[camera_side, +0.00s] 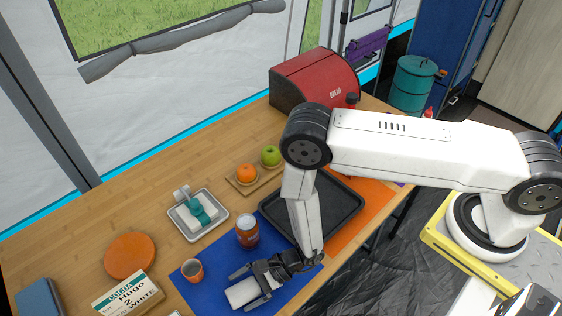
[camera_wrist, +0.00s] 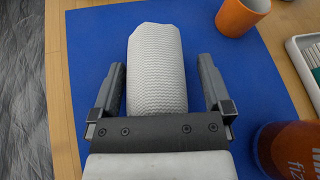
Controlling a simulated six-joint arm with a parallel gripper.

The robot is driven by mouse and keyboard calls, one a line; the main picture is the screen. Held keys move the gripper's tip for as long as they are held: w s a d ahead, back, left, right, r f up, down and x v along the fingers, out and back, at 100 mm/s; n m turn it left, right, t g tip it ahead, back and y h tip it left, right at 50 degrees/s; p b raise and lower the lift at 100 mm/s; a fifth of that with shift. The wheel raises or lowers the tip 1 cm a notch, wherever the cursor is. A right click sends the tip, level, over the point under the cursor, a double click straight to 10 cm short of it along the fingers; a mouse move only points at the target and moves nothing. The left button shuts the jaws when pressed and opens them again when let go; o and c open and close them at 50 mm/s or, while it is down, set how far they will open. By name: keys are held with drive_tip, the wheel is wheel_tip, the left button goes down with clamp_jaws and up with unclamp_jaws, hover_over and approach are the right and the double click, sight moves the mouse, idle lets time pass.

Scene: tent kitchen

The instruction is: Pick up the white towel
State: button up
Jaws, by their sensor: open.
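The white towel (camera_side: 243,292) is a rolled, ribbed cloth lying on the blue mat (camera_side: 184,279). In the wrist view the towel (camera_wrist: 157,70) lies lengthwise between the two fingers of my gripper (camera_wrist: 162,85). A gap of blue mat shows between the towel and each finger. The near end of the towel is hidden behind the gripper's palm. In the side view my gripper (camera_side: 258,283) is low over the mat with its fingers apart, one on each side of the towel.
An orange cup (camera_side: 192,270) and a can (camera_side: 247,231) stand on the mat close to the gripper. A dark tray (camera_side: 345,195) lies behind the arm.

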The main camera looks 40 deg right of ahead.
drive_tip(key=c, duration=0.9)
drive_tip(key=shift+r, duration=0.15)
drive_tip(key=shift+r, duration=0.75)
drive_tip(key=s+d+r, duration=0.5)
drive_tip(key=s+r, duration=0.2)
drive_tip(key=s+d+r, duration=0.3)
drive_tip(key=s+r, duration=0.1)
drive_tip(key=shift+d+r, duration=0.1)
drive_tip(key=shift+d, duration=0.2)
